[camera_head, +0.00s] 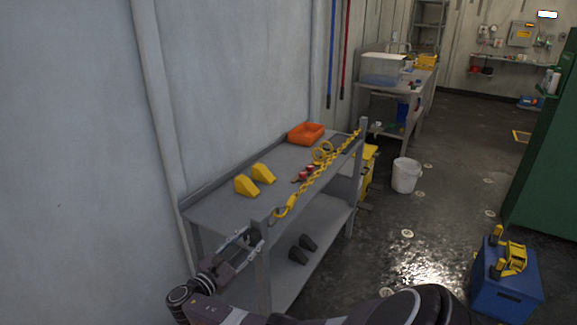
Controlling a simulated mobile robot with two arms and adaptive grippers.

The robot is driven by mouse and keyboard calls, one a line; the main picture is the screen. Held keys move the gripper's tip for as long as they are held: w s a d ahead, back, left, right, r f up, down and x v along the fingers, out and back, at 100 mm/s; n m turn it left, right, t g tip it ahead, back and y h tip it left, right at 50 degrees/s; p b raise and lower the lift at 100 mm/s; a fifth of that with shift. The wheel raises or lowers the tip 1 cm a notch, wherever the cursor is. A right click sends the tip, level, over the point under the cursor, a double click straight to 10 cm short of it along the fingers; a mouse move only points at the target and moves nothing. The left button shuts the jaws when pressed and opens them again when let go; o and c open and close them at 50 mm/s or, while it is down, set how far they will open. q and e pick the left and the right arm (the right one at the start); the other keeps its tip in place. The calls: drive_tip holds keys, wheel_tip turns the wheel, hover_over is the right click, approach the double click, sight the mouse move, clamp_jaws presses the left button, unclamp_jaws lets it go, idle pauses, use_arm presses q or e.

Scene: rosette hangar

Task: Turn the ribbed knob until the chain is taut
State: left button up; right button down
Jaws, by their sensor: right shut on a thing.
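The yellow chain (318,178) runs in a nearly straight line along the front side of the grey bench, from a metal ring (274,216) at the near post to the far post. I cannot tell whether it sags slightly. The dark knob (255,234) is at the near post, below the chain's near end; its ribs are too small to make out. My right gripper (248,241) is shut on the knob, with its fingers on either side and partly covering it. My left gripper is not in view.
On the bench (215,207) are two yellow wedges (246,185), an orange bin (306,133) and small red parts (303,174). Dark wedges (302,248) lie on its lower shelf. A white bucket (406,176) and a blue box (506,288) stand on the floor, with clear floor between.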

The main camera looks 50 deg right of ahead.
drive_tip(key=m+b, duration=0.1)
drive_tip(key=m, duration=0.1)
drive_tip(key=shift+f+m, duration=0.15)
drive_tip(key=shift+m, duration=0.25)
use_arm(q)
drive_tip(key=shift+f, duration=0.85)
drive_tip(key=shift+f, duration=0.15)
use_arm(e)
drive_tip(key=shift+m, duration=0.3)
drive_tip(key=shift+f+m+b, duration=0.15)
drive_tip(key=shift+m+b, duration=0.85)
drive_tip(key=shift+m, duration=0.5)
drive_tip(key=shift+r, duration=0.3)
drive_tip(key=c, duration=1.4)
unclamp_jaws()
drive_tip(key=shift+d, duration=0.1)
drive_tip(key=shift+c, duration=0.2)
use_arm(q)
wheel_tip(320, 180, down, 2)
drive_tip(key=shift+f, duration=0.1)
